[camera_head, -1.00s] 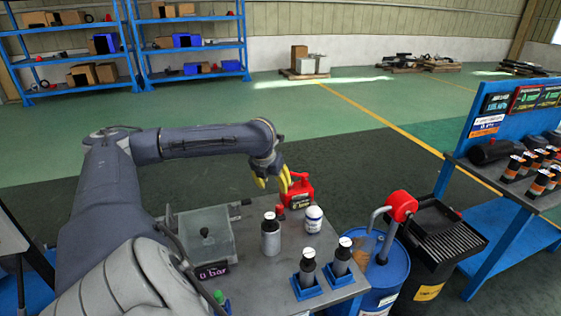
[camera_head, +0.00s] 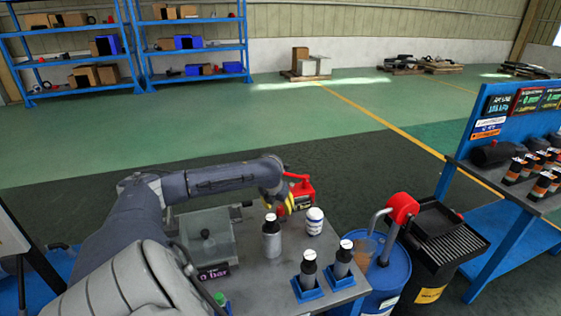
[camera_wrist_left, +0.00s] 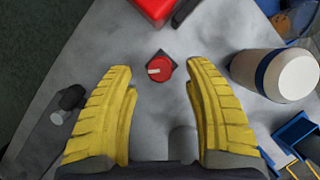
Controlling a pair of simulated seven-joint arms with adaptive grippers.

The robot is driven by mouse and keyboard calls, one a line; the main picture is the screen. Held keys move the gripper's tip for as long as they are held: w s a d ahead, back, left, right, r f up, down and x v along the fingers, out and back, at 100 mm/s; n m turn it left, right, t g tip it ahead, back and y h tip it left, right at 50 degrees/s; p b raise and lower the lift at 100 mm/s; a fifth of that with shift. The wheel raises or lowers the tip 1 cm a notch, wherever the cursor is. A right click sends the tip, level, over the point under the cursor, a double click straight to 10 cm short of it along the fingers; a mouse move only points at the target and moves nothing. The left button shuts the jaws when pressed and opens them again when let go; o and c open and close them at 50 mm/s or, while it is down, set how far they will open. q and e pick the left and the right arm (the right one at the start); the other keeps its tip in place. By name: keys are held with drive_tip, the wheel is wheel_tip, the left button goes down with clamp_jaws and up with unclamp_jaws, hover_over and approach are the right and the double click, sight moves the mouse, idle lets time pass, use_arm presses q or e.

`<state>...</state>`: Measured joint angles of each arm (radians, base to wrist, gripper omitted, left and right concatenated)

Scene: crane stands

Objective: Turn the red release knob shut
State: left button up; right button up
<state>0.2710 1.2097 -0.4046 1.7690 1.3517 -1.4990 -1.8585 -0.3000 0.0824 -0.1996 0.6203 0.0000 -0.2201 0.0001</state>
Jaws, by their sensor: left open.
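The red release knob (camera_wrist_left: 159,68) shows in the left wrist view, round, with a pale pointer mark on its left side, on a dark square base on the grey table top. My left gripper (camera_wrist_left: 160,80) is open, its yellow fingers to either side of the knob in that view. I cannot tell how far above the knob the fingertips are. My right gripper is not in view.
A white bottle (camera_head: 314,221) and a grey bottle (camera_head: 271,238) stand nearby to the right and front. A clear box (camera_head: 208,236) is on the left of the table (camera_head: 262,282).

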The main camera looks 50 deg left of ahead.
sight(280, 208)
use_arm(q)
drive_tip(key=shift+x, duration=1.55)
clamp_jaws()
